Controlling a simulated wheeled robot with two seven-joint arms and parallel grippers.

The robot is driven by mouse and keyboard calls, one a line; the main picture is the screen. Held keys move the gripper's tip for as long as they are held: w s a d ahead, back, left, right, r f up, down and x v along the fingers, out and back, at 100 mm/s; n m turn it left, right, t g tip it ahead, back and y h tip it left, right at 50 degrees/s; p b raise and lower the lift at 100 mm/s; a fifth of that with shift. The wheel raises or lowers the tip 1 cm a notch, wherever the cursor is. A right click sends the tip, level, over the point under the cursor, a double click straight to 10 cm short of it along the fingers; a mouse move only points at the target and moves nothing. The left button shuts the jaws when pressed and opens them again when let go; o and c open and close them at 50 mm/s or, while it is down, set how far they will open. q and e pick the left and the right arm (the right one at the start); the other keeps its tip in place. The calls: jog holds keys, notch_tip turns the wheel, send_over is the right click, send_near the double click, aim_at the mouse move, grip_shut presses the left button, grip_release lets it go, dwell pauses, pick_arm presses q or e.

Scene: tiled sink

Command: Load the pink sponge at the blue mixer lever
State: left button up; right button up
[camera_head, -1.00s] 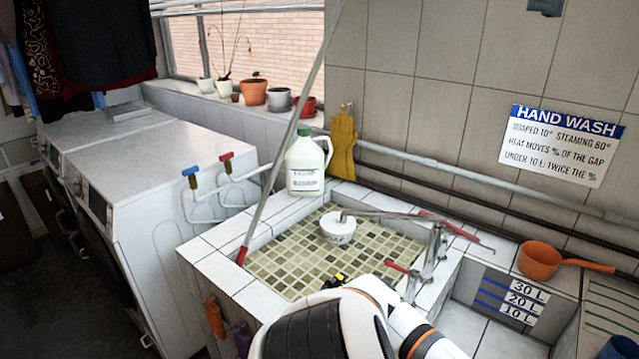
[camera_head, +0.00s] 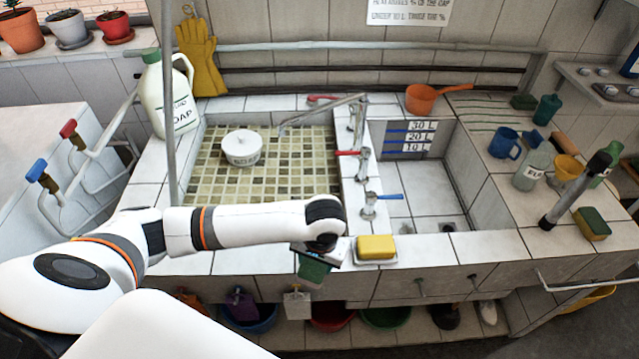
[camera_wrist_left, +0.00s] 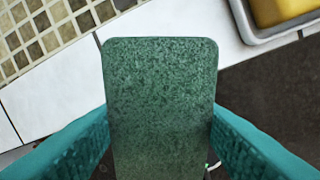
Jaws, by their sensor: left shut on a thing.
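My left gripper (camera_head: 316,262) is shut on a green rough-faced block (camera_head: 313,271), probably a sponge, just in front of the sink's front rim. In the left wrist view, the green block (camera_wrist_left: 160,105) stands between the two teal fingers. Only its green face shows; I cannot see any pink. The mixer tap with the blue lever (camera_head: 390,197) stands on the divider between the two basins, behind and right of the gripper. A yellow block in a pale dish (camera_head: 376,248) sits on the front rim beside the gripper. My right gripper is out of view.
The tiled left basin (camera_head: 215,180) holds a white round tub (camera_head: 242,147). A red-lever tap (camera_head: 348,153) stands on the divider. The right basin (camera_head: 425,200) looks empty. A green-topped sponge (camera_head: 593,222), bottle and cups stand on the right counter. A soap jug (camera_head: 168,100) stands left.

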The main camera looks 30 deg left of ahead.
pick_arm(q)
jog(key=w+a+r+n+y+p, duration=0.1)
jog(key=w+a+r+n+y, duration=0.15)
jog(key=w, duration=0.55)
jog(key=w+a+r+n+y+p, duration=0.15)
jog(key=w+a, duration=0.25)
jog(key=w, duration=0.4)
jog(key=w+a+f+b, duration=0.2)
jog(key=a+b, duration=0.4)
jog(key=a, duration=0.7)
jog(key=shift+f+n, duration=0.3)
jog(key=shift+f, duration=0.1)
jog(key=shift+w, duration=0.1)
jog(key=shift+d, duration=0.1)
jog(key=s+d+p, duration=0.1)
jog(key=d+p, duration=0.3)
jog(key=d, duration=0.3)
jog(key=shift+s+d, duration=0.15)
jog(key=shift+d, duration=0.2)
